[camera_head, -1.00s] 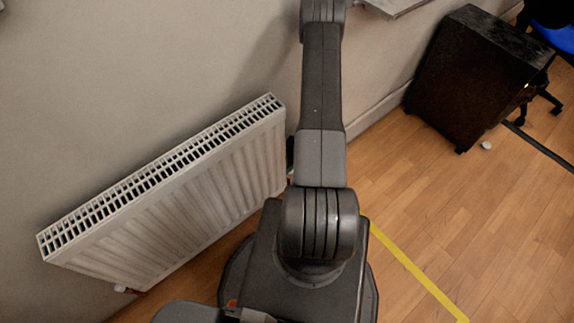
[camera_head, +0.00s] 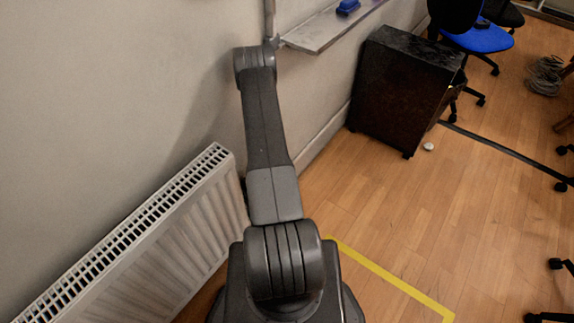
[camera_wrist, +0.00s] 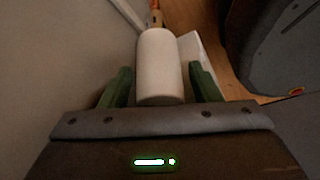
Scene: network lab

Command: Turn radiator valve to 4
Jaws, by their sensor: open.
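The radiator valve's white cylindrical head (camera_wrist: 158,50) shows in the wrist view, in the middle. My gripper (camera_wrist: 161,70) has its two green fingers apart, one on each side of the near end of the head. Small gaps seem to show, but I cannot tell whether a finger touches it. The number scale cannot be read. In the head view, the white radiator (camera_head: 150,262) hangs on the wall at lower left. The valve and my gripper do not show there.
A dark cabinet (camera_head: 395,95) stands by the wall, with a blue chair (camera_head: 480,38) behind it. A wall shelf (camera_head: 325,28) juts out above. Yellow tape (camera_head: 390,277) marks the wooden floor (camera_head: 400,205), which is largely clear at right.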

